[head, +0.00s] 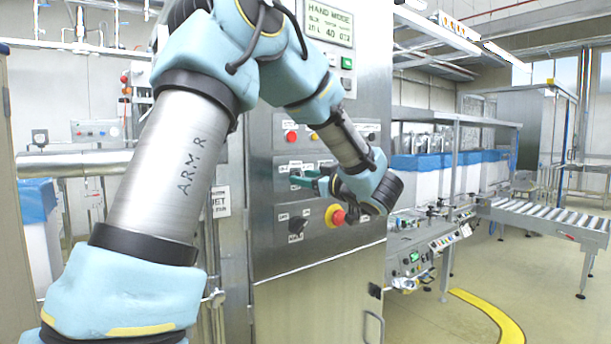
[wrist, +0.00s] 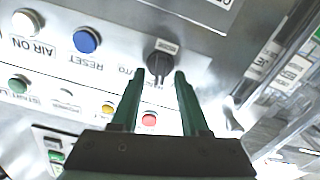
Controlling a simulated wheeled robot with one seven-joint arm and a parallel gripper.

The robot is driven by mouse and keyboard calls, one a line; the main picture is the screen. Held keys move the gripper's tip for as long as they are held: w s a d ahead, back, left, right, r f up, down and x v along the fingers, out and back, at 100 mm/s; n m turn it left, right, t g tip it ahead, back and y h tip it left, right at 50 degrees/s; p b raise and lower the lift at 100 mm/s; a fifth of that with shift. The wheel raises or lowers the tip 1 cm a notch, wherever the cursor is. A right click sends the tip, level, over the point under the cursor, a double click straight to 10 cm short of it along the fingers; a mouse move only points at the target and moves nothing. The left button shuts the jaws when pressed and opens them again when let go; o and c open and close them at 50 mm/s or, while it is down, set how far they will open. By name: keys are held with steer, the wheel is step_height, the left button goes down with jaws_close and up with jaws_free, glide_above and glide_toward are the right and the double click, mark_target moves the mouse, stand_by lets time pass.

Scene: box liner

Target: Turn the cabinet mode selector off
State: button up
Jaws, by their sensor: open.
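A black selector knob (wrist: 158,66) is on the metal panel in the wrist view, with small blurred labels around it. I take it to be the mode selector. My gripper (wrist: 160,76) is open, its two green fingertips on either side of the knob in that view. I cannot tell whether they touch it or how far off the panel they are. In the head view my gripper (head: 300,178) is at the cabinet front (head: 268,250), and the fingers and wrist hide the knob there. The knob's set position cannot be read.
A red and yellow emergency stop (head: 335,216) and another black selector (head: 297,226) sit below my gripper. A blue button (wrist: 87,40) and a white one (wrist: 27,20) share the knob's row. A red button (wrist: 149,119) lies between the fingers in the wrist view.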

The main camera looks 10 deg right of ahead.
jaws_close()
stand_by(0.3)
stand_by(0.3)
